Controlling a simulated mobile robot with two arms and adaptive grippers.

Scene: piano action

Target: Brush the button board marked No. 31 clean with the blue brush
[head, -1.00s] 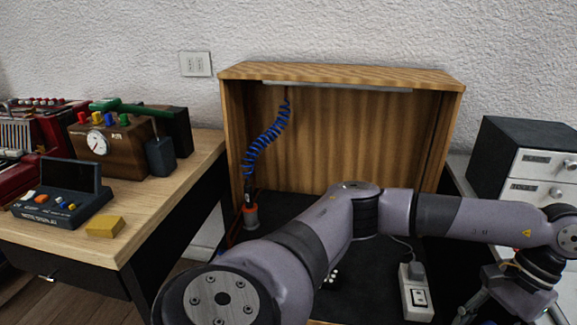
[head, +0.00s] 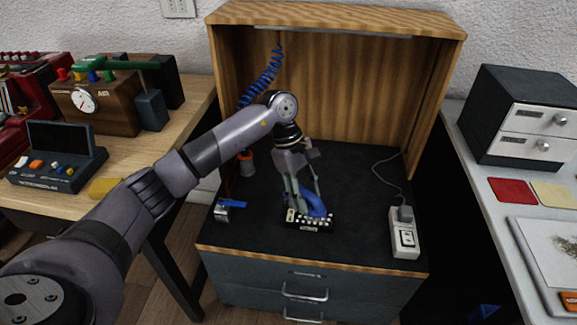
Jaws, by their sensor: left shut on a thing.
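A small black button board (head: 310,226) with rows of white buttons lies on the dark floor of the wooden booth; its label is too small to read. My left gripper (head: 306,194) points down just above and behind the board. It is shut on the curved blue brush (head: 317,203), partly hidden by the fingers. The brush's lower end is at the board's buttons; I cannot tell whether it touches them. My right gripper is out of view.
A small metal-and-blue item (head: 228,206) lies left in the booth. A white switch box (head: 404,235) with a cable stands right. A coiled blue hose (head: 262,80) hangs at the back left. Side tables flank the booth, with a drawer unit (head: 519,122) on the right.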

